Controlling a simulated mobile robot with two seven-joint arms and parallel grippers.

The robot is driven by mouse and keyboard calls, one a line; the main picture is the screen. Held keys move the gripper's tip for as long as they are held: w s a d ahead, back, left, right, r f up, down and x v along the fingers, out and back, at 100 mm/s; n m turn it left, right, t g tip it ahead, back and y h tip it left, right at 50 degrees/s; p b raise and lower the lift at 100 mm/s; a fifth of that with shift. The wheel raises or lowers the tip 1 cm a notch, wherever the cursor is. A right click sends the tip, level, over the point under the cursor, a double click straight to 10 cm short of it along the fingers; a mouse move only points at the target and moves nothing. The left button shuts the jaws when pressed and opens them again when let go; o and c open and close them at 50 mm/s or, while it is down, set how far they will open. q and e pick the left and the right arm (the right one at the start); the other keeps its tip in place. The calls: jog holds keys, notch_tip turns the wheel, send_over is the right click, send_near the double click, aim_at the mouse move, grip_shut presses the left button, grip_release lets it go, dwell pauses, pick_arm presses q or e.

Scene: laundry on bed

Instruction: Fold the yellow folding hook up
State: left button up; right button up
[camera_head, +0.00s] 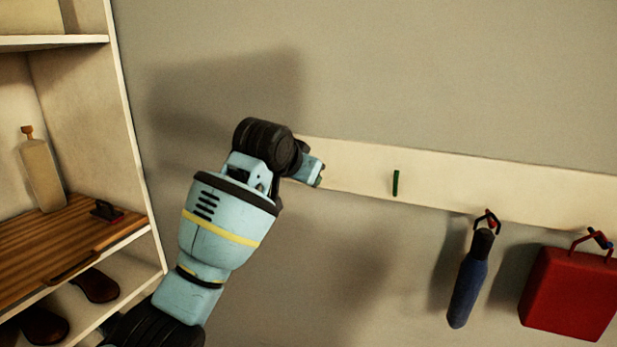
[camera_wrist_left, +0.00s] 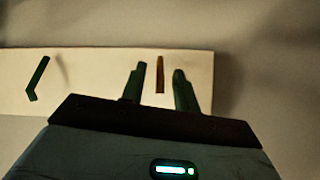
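The yellow hook (camera_wrist_left: 160,74) shows in the left wrist view as a narrow upright yellow-brown bar against the pale wall rail (camera_wrist_left: 90,75). My left gripper (camera_wrist_left: 158,82) is open, with one finger on each side of the hook. Small gaps show between the hook and both fingers; I cannot tell how deep the fingers reach. In the head view my left gripper (camera_head: 316,172) is at the left part of the rail (camera_head: 350,165), and my arm hides the yellow hook. My right gripper is in neither view.
A green hook (camera_head: 396,183) is on the rail to the right. Farther right, a blue bottle (camera_head: 468,290) and a red case (camera_head: 568,293) hang from hooks. A shelf unit (camera_head: 135,130) with a wooden board (camera_head: 60,235) stands at the left. The wall above the rail is clear.

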pick_arm(q)
jog(key=v, duration=0.5)
jog(key=shift+s+r, duration=0.15)
jog(key=shift+s, duration=0.2)
